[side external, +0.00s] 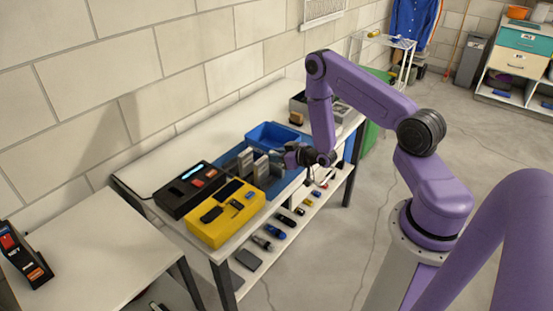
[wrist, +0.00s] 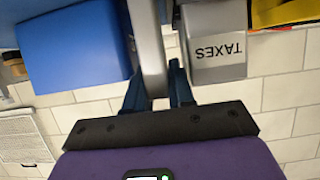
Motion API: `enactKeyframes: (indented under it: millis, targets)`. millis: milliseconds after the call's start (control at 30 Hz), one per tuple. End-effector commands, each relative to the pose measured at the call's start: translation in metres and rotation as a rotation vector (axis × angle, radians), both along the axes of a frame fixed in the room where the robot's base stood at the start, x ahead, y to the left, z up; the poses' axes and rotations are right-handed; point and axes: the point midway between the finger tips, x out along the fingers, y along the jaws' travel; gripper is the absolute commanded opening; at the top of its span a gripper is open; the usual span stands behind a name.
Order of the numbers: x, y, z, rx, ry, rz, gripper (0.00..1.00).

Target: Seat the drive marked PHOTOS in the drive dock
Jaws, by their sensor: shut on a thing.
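My gripper (wrist: 157,85) is shut on a grey drive (wrist: 150,40), seen edge-on between the two fingers in the wrist view; no label on it is readable. Right beside it stands another grey drive marked TAXES (wrist: 215,45), upside down in that view. In the side view my gripper (side external: 288,157) is low over the bench, at the right end of a short group of upright grey drives (side external: 245,163). The word PHOTOS is not readable in either view. I cannot tell for sure which unit is the drive dock; a black unit with a lit cyan display (side external: 188,193) stands left of the drives.
A yellow box (side external: 212,230) with dark items on top stands in front of the black unit. A blue bin (side external: 275,134) is behind the drives and close beside the held drive in the wrist view (wrist: 72,48). A lower shelf (side external: 272,252) carries several small items.

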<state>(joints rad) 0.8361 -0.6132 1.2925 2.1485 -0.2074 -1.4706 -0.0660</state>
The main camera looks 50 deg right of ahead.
Motion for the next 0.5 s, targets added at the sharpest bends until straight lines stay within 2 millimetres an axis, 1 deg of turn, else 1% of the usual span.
enactKeyframes:
  millis: [267,500]
  targets:
    - [0.001,0.0,0.025,0.0,-0.004,0.0,0.0]
    - [0.001,0.0,0.057,0.0,-0.006,0.0,0.0]
